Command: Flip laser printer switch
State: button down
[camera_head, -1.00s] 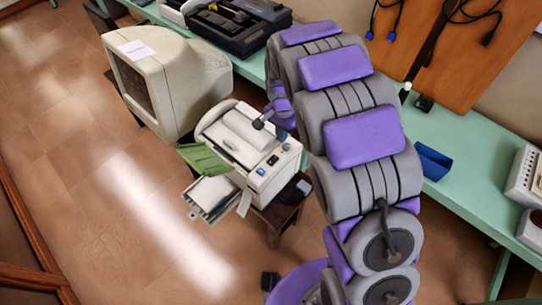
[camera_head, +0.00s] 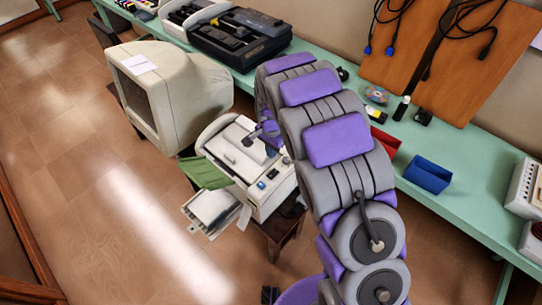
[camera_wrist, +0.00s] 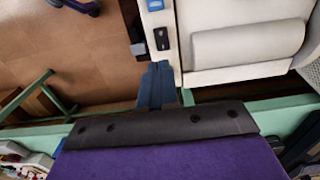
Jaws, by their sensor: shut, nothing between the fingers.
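The laser printer (camera_head: 283,191) is a white, boxy machine on a small dark stand, with a green sheet and a paper tray at its left. Its corner panel carries a small dark switch (camera_head: 261,184) and a blue button (camera_head: 272,173). In the wrist view the black switch (camera_wrist: 161,38) sits on the white panel, with the blue button (camera_wrist: 155,5) beyond it. My gripper (camera_wrist: 160,68) is shut and empty, its blue fingertips just short of the switch in the picture. Contact cannot be told. In the head view my arm partly covers the printer's right side.
A large beige monitor (camera_head: 170,85) stands left of the printer. The green bench (camera_head: 460,185) behind holds a blue bin (camera_head: 428,176), a red bin (camera_head: 384,146) and black equipment (camera_head: 240,38). The tiled floor at the left is open.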

aim_at(271, 176)
notch_tip(271, 176, down, 13)
jog(key=shift+b, duration=0.85)
